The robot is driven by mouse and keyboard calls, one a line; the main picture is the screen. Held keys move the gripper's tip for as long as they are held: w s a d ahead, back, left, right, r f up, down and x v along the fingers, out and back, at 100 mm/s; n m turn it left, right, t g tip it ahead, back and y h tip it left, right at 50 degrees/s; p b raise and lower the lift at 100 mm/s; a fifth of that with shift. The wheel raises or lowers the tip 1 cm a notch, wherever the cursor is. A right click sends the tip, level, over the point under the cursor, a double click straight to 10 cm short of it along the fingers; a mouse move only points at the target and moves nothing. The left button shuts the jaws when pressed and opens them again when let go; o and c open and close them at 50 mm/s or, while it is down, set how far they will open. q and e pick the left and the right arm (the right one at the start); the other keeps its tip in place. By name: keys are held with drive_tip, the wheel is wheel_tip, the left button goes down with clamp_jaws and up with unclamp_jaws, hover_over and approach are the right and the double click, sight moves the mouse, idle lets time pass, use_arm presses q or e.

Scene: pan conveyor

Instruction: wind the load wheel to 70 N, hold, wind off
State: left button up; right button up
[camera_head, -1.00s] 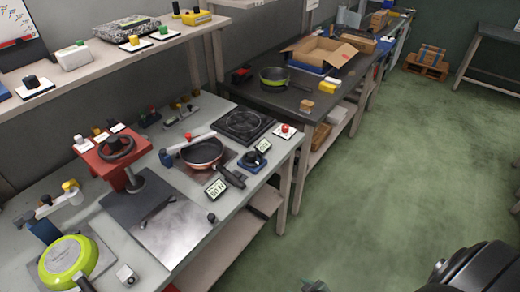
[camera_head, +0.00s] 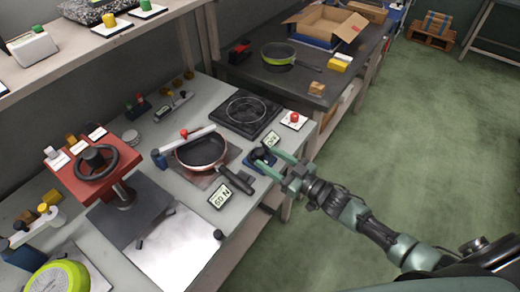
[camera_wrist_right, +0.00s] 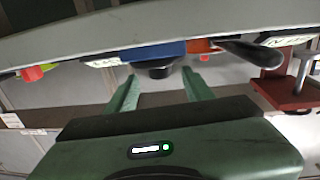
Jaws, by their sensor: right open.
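My right gripper (camera_head: 272,160) is open, its two green fingers pointing at a black knob (camera_head: 260,154) on a blue base (camera_head: 254,165) at the bench's front edge. In the right wrist view the knob (camera_wrist_right: 160,69) lies just beyond and between the fingertips; I cannot tell if they touch it. A small display (camera_head: 271,140) stands beside the base. A second display (camera_head: 219,197), seemingly 60 N, lies near the pan handle. A black handwheel (camera_head: 95,161) tops a red press (camera_head: 70,185) at left. I cannot tell which is the load wheel. My left gripper is out of view.
A dark pan (camera_head: 203,152) sits on the bench with its handle (camera_head: 236,180) towards my right gripper. A red button (camera_head: 294,117) and a black hob (camera_head: 245,113) are behind. A green pan (camera_head: 60,277) lies front left. The floor at right is clear.

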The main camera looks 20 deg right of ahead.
sight(264, 156)
drive_tip(key=x, duration=0.4)
drive_tip(key=shift+w+a, duration=0.25)
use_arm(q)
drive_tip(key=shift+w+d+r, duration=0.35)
